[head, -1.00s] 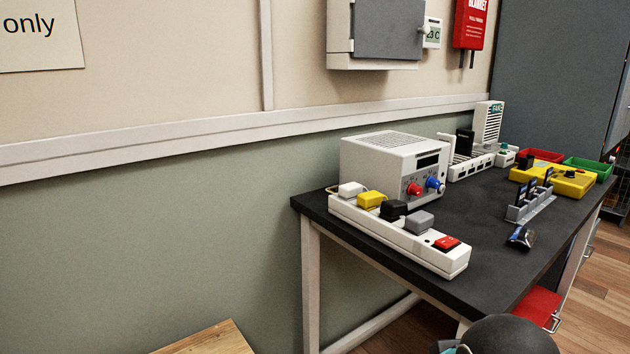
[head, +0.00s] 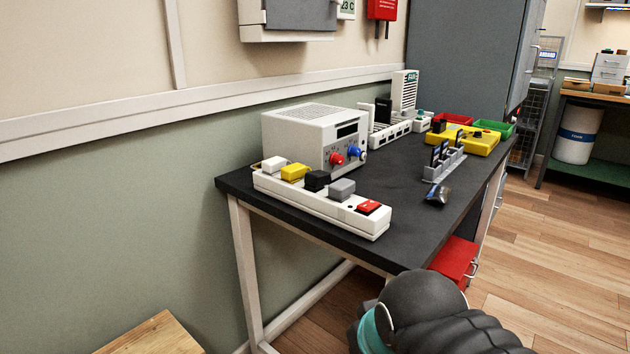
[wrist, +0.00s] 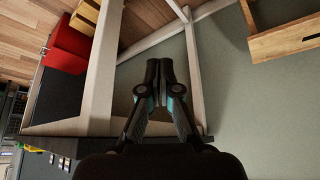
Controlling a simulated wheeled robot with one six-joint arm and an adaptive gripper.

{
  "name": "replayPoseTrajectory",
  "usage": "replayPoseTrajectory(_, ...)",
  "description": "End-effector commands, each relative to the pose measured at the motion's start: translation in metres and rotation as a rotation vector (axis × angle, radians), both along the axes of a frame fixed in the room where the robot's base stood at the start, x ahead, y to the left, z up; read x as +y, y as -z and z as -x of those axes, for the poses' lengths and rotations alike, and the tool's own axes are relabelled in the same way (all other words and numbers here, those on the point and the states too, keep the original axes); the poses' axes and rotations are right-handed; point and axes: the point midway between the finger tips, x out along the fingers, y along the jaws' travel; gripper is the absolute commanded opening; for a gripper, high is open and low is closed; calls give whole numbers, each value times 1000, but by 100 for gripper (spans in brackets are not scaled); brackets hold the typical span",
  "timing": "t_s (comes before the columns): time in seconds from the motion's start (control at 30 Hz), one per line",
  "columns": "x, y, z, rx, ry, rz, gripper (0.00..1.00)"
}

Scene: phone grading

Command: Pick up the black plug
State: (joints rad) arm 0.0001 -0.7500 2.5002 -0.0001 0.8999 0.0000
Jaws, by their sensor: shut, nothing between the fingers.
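The black plug (head: 316,181) sits in the white power strip (head: 330,213) near the left end of the dark table. It stands between a yellow plug (head: 294,172) and a grey plug (head: 342,189). My gripper (wrist: 166,66) shows in the wrist view, its fingers together and empty. It is apart from the plug, beside the table's frame. The plug does not show in the wrist view, and my gripper's fingers are not visible in the head view.
A white plug (head: 274,163) and a red switch (head: 368,207) are on the strip's ends. A power supply (head: 312,140) stands behind it. A phone rack (head: 444,165) and yellow box (head: 462,139) lie further right. A wooden box (head: 155,338) stands at lower left.

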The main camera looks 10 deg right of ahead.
Motion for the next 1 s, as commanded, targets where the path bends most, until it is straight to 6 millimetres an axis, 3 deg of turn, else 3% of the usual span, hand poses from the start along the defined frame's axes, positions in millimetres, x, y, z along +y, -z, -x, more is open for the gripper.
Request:
replayPoseTrajectory(0.03, 0, 0, 0, 0, 0, 0, 12)
replayPoseTrajectory(0.17, 0, -13, -9, 7, 13, -3, 45)
replayPoseTrajectory(0.23, -1, -29, -20, 16, 34, -7, 62)
replayPoseTrajectory(0.27, -1, -38, -26, 21, 45, -8, 65)
replayPoseTrajectory(0.6, -1, -149, -113, 84, 261, -21, 65)
replayPoseTrajectory(0.8, 3, -202, -163, 104, 418, -25, 65)
replayPoseTrajectory(1.0, 11, -242, -209, 109, 589, -31, 65)
